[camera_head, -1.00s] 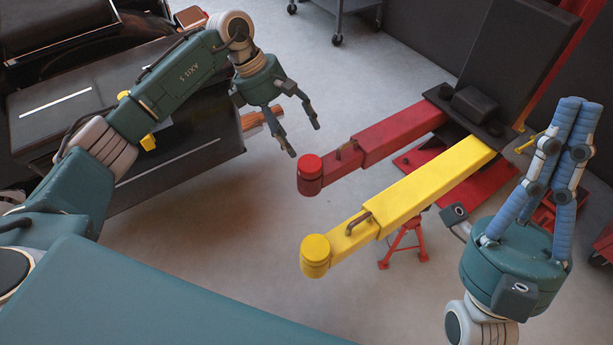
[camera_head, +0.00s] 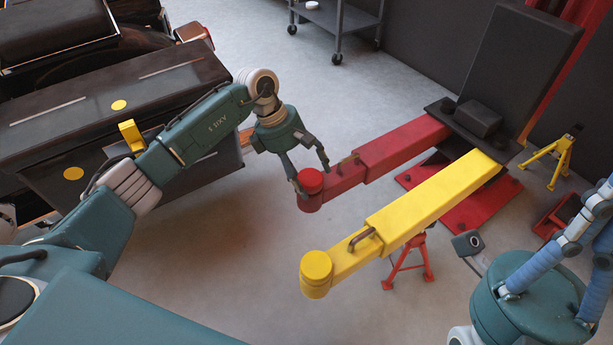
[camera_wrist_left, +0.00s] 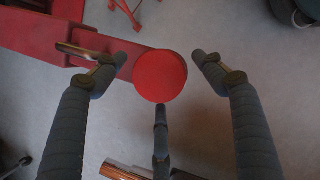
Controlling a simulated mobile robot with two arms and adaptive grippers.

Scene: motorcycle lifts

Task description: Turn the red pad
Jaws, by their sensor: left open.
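The red pad (camera_head: 311,181) is a round cap on the end of the red lift arm (camera_head: 405,148). In the left wrist view the pad (camera_wrist_left: 160,76) sits in the middle, between my spread fingers. My left gripper (camera_head: 313,182) is open, its fingertips close around the pad's sides in the head view. In the left wrist view its three fingers (camera_wrist_left: 160,72) stand around the pad, two at the sides and one below. I cannot tell whether any finger touches it. My right gripper (camera_head: 575,250) is at the right edge, its fingertips cut off.
A yellow lift arm with a yellow pad (camera_head: 316,267) runs beside the red arm. A red stand (camera_head: 408,262) is beneath it and a yellow stand (camera_head: 554,160) behind. A dark padded bench (camera_head: 60,135) is at the left. The floor between is clear.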

